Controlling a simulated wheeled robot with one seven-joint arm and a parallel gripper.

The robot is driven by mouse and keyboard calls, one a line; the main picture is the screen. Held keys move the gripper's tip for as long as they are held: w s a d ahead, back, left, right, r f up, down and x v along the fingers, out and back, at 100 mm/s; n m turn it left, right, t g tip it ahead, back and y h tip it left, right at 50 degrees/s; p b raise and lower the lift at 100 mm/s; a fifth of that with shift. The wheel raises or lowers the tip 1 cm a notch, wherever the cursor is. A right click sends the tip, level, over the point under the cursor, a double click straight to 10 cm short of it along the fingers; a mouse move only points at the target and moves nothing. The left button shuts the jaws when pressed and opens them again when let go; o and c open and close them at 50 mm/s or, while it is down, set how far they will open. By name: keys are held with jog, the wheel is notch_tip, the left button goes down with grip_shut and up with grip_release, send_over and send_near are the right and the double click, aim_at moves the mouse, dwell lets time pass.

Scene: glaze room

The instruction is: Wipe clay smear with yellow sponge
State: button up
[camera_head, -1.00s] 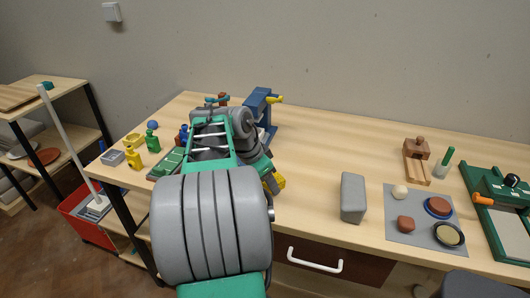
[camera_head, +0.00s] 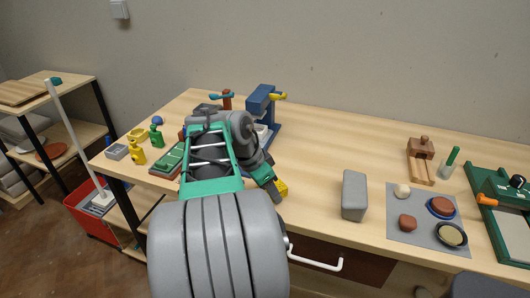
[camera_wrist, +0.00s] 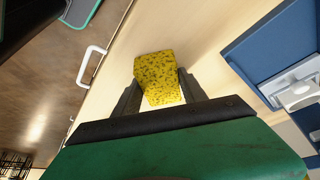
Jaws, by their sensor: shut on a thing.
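The yellow sponge (camera_wrist: 158,78) is speckled with dark spots. My gripper (camera_wrist: 160,92) is shut on it, one finger on each side, in the wrist view. I cannot tell whether the sponge touches the tabletop. I see no clay smear in either view; my arm hides part of the table.
A grey block (camera_head: 354,195) stands right of my gripper. A grey mat (camera_head: 400,232) with several small items lies farther right. A blue press-like device (camera_head: 262,105) stands behind my arm. A white drawer handle (camera_head: 316,262) juts out in front. The table's middle is clear.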

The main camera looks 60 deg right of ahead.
jog(key=shift+s+a, duration=0.1)
jog(key=shift+a, duration=0.75)
jog(key=r, duration=0.1)
jog(key=r+p, duration=0.2)
jog(key=shift+a+r, duration=0.25)
jog(key=shift+a, duration=0.05)
jog(key=shift+r+p, duration=1.95)
jog(key=shift+r, duration=0.4)
